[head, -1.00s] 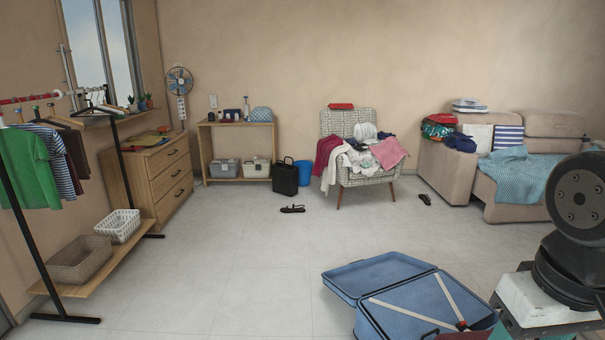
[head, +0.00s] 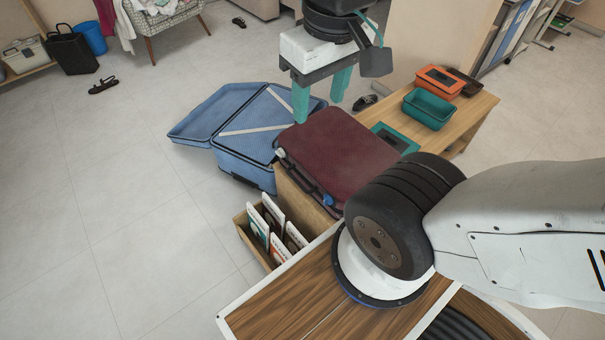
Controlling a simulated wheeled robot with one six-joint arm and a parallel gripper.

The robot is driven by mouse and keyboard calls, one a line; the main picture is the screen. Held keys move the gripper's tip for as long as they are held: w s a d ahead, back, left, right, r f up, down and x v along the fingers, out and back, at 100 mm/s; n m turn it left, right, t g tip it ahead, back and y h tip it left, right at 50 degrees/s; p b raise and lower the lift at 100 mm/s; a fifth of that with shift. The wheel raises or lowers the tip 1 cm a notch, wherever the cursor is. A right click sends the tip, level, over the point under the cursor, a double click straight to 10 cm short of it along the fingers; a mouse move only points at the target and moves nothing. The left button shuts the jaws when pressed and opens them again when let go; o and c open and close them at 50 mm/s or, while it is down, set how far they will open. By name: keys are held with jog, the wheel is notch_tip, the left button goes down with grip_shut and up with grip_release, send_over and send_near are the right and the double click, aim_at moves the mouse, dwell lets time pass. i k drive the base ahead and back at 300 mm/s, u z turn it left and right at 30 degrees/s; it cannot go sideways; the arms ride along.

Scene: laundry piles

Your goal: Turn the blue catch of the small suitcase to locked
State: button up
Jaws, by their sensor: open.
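The small suitcase (head: 342,150) is dark red and lies flat and closed on a wooden surface at the middle of the head view. Its blue catch (head: 328,200) is a small spot on the near left side, close to the near corner. I cannot tell which way the catch is turned. My gripper (head: 319,112) has two teal fingers pointing down, spread apart with nothing between them. It appears above the far end of the suitcase, away from the catch. Part of the suitcase's near right side is hidden behind my arm.
A large blue suitcase (head: 228,110) lies open on the floor beyond. A wooden box of upright books or folders (head: 244,226) stands at the near left. A bench (head: 468,118) holds a teal bin (head: 428,108) and an orange bin (head: 437,78).

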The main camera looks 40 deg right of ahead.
aim_at(327, 199)
jog(key=u, duration=0.05)
jog(key=k, duration=0.5)
jog(key=u, duration=2.05)
jog(key=k, duration=0.85)
jog(key=z, duration=1.05)
jog(key=i, duration=0.5)
